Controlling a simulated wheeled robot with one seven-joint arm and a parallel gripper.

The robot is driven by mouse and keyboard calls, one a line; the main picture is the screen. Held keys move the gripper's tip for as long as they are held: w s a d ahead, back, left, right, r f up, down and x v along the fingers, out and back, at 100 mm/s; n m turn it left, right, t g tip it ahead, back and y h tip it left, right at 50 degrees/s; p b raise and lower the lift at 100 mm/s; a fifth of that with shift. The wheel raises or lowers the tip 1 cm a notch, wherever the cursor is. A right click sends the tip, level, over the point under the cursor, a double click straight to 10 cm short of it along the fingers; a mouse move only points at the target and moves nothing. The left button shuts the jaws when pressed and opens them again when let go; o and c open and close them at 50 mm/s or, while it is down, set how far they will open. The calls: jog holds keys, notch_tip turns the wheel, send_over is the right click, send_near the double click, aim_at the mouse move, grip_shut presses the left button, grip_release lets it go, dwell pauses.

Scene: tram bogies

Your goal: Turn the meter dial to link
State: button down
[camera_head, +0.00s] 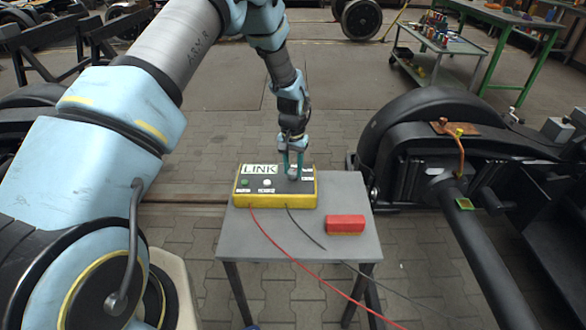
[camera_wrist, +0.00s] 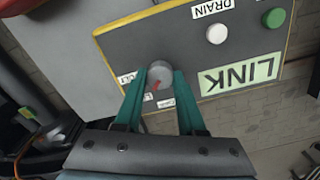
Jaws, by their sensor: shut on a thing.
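The meter (camera_head: 275,199) is a yellow-edged box with a grey face on a small grey table. Its face bears a large LINK label, also seen upside down in the wrist view (camera_wrist: 240,75), and a white button (camera_wrist: 217,34) and green button (camera_wrist: 273,18). The round grey dial (camera_wrist: 160,72) has a red mark pointing down and slightly left in the wrist view. Small labels sit left of and below the dial, partly hidden by my fingers. My gripper (camera_head: 293,172) points down from above, its teal fingers shut on either side of the dial (camera_wrist: 160,84).
A red block (camera_head: 345,224) lies on the grey table (camera_head: 250,240) in front of the meter. A red lead (camera_head: 290,252) and a black lead (camera_head: 306,229) run from the meter over the table. A large black bogie (camera_head: 430,150) stands close on the right.

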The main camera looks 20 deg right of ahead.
aim_at(293, 171)
jog(key=c, duration=0.5)
grip_release()
notch_tip(293, 171, up, 11)
jog(key=b, duration=0.2)
jog(key=shift+f, duration=0.1)
jog(key=a+r+n, duration=0.2)
jog(key=a+r, duration=0.3)
jog(key=a, duration=0.6)
jog(key=a+r+n, duration=0.2)
jog(key=a+r, duration=0.2)
jog(key=a, duration=0.6)
jog(key=s+a+r+n, duration=0.1)
jog(key=s+a+n, duration=0.1)
jog(key=s+a, duration=0.3)
jog(key=s+a+r+n+t, duration=0.1)
jog(key=s+a+r+n, duration=0.1)
jog(key=s+a, duration=0.4)
jog(key=a, duration=0.4)
jog(key=shift+a+t, duration=0.3)
